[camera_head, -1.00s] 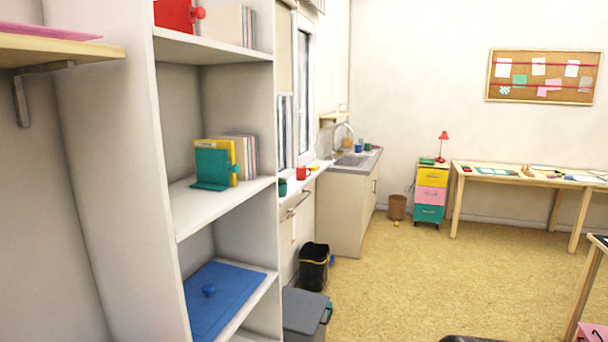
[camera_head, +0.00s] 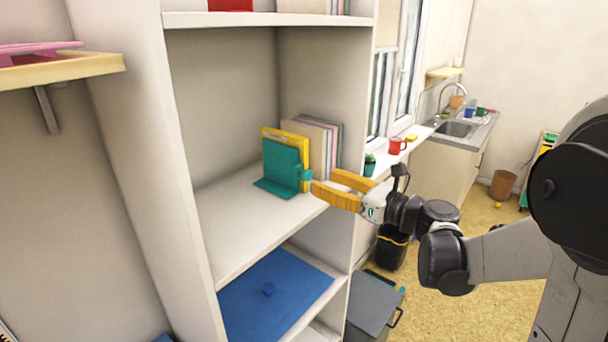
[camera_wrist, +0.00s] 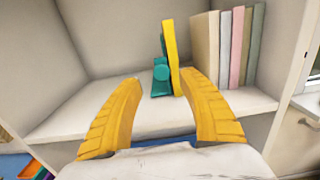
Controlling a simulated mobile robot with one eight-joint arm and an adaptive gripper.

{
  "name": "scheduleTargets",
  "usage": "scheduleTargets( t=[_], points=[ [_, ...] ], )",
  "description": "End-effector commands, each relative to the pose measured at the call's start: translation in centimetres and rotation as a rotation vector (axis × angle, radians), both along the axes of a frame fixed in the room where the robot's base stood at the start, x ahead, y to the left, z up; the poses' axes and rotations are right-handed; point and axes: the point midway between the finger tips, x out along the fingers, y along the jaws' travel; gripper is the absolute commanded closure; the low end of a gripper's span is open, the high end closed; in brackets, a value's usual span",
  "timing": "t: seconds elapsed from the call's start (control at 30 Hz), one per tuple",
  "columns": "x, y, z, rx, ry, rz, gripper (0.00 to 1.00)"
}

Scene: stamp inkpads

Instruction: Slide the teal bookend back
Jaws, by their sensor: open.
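The teal bookend (camera_head: 281,163) stands upright on the middle shelf (camera_head: 228,222), with a base plate and a round knob on its right side. A yellow book or binder (camera_head: 301,143) stands right behind it. In the wrist view the bookend's knob (camera_wrist: 161,73) and base show just beyond and between my fingers, left of the yellow piece (camera_wrist: 171,50). My gripper (camera_head: 325,184) has yellow fingers spread open and empty. It is in front of the shelf, close to the knob. I cannot tell from the head view whether a finger touches it.
Several books (camera_head: 322,140) stand to the right of the yellow piece, near the shelf's side wall (camera_wrist: 300,45). The shelf left of the bookend is clear. A blue panel with a knob (camera_head: 262,300) lies on the shelf below.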

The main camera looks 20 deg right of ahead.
Motion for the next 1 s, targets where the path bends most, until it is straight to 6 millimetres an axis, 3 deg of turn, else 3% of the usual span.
scheduleTargets(
  t=[0.3,0.7,0.87,1.0],
  points=[
    [4.3,3.1,-0.1,-0.002,0.0,0.001,0.53],
    [5.0,3.6,0.0,-0.003,-0.001,0.0,0.53],
    [5.0,3.6,0.0,-0.003,-0.001,0.0,1.0],
    [5.0,3.6,0.0,-0.004,0.0,-0.001,1.0]
  ],
)
